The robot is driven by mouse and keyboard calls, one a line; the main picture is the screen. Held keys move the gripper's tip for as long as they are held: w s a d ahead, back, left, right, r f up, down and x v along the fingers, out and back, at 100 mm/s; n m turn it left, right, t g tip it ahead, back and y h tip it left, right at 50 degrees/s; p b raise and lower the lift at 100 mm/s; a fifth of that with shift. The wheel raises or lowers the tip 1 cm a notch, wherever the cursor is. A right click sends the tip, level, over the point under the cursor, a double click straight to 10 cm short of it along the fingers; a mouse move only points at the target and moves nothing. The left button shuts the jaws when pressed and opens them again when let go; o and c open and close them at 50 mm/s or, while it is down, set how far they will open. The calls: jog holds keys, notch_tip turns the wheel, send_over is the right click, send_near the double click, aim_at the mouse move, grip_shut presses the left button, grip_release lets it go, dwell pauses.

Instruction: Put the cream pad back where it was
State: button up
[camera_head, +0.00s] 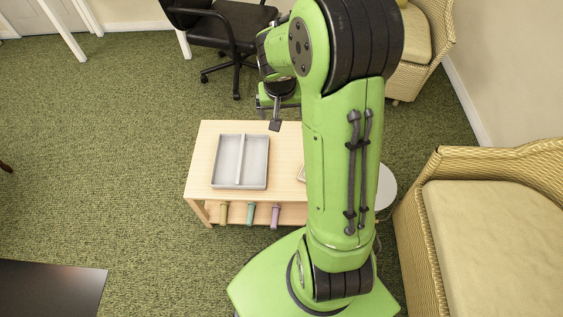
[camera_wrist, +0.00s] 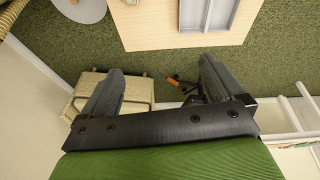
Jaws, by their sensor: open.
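My gripper (camera_head: 275,118) is above the far edge of the light wooden table in the head view. In the wrist view my gripper (camera_wrist: 160,85) has its two dark fingers wide apart with nothing between them. I cannot make out the cream pad for certain in either view. A pale-edged thing (camera_head: 301,173) on the table is mostly hidden behind my arm. A grey two-compartment tray (camera_head: 240,160) lies on the table's left part and looks empty; part of it shows in the wrist view (camera_wrist: 208,12).
The wooden table (camera_head: 283,137) has tan (camera_head: 223,213), green (camera_head: 250,213) and purple (camera_head: 275,215) pieces at its lower front. A black office chair (camera_head: 225,35) stands behind it. A wicker armchair (camera_head: 490,220) and a round white table (camera_head: 386,187) are at right.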

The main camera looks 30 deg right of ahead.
jog(key=s+a+r+n+t, duration=0.1)
jog(key=s+a+r+n, duration=0.1)
jog(key=s+a+r, duration=0.65)
jog(key=s+a+r+n+t+y, duration=0.1)
jog(key=s+a+r+n, duration=0.1)
jog(key=s, duration=0.4)
jog(key=s+a+r+n+y, duration=0.1)
jog(key=s+a+r, duration=0.2)
jog(key=s, duration=0.3)
jog(key=shift+s+a+r+n+t, duration=0.15)
jog(key=shift+s+a+n+t, duration=0.15)
jog(key=shift+n+t, duration=0.1)
